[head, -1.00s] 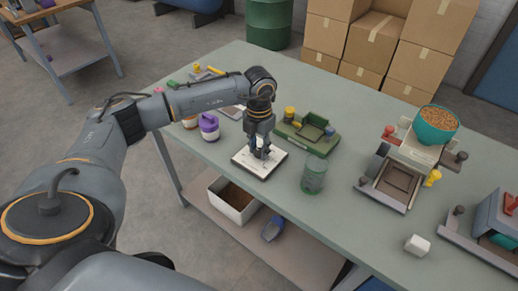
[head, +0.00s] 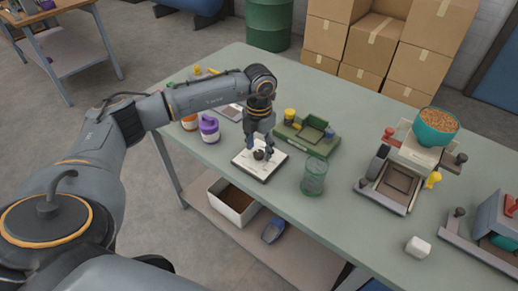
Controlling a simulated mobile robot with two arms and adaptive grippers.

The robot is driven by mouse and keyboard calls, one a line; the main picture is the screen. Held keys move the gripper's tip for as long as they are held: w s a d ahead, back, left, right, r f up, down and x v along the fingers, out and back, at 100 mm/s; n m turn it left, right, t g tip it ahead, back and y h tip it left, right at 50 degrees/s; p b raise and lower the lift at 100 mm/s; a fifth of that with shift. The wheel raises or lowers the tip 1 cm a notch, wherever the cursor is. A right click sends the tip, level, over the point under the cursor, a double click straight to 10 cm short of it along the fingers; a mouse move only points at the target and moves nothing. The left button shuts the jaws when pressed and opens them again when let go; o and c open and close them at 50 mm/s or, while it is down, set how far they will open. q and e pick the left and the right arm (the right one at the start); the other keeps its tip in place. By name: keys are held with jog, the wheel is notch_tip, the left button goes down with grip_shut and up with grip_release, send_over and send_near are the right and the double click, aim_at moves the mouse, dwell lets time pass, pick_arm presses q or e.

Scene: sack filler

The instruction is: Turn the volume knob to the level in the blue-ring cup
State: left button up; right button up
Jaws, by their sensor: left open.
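A small dark round knob (head: 258,155) stands on a white square plate with dark edges (head: 269,170) near the table's front edge. My left gripper (head: 260,151) points down over the plate. Its fingers are open, one on each side of the knob, and I cannot tell whether they touch it. A clear greenish cup (head: 314,177) stands upright on the table, right of the plate. Its ring colour and any level mark are too small to read. My right gripper is not in view.
A green tray device (head: 308,136) is behind the plate. A machine with a teal bowl of grain (head: 437,127) stands to the right. Purple (head: 209,129) and orange-marked jars are at left. A white block (head: 418,246) lies front right. A bin (head: 234,201) sits on the shelf below.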

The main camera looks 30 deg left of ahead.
aim_at(259, 153)
pick_arm(q)
notch_tip(259, 153, up, 11)
dwell(0.3)
jog(key=shift+f, duration=0.1)
dwell(0.4)
